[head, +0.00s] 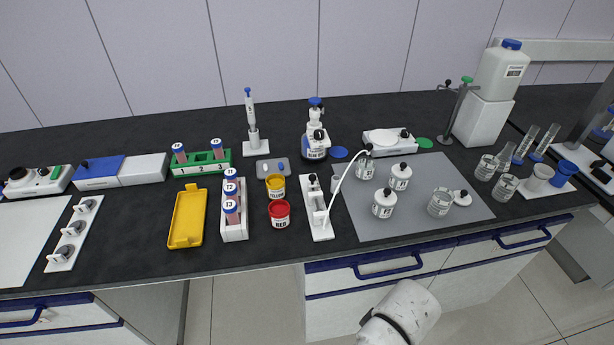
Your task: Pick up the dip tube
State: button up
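A thin white curved tube (344,179), which looks like the dip tube, arches above the bench. I cannot tell whether that end touches the bottle. Part of my white arm shows at the bottom of the head view, in front of the bench drawers. My gripper is not in view, and nothing is seen touching the tube.
A grey mat (350,222) right of the holder bears white-labelled bottles (384,205) and a beaker (440,202). Red (279,214) and yellow (275,188) jars stand left of the holder. A blue-capped bottle (316,146) is behind. The mat's front is clear.

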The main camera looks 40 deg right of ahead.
aim_at(370, 146)
jog(key=z, duration=1.25)
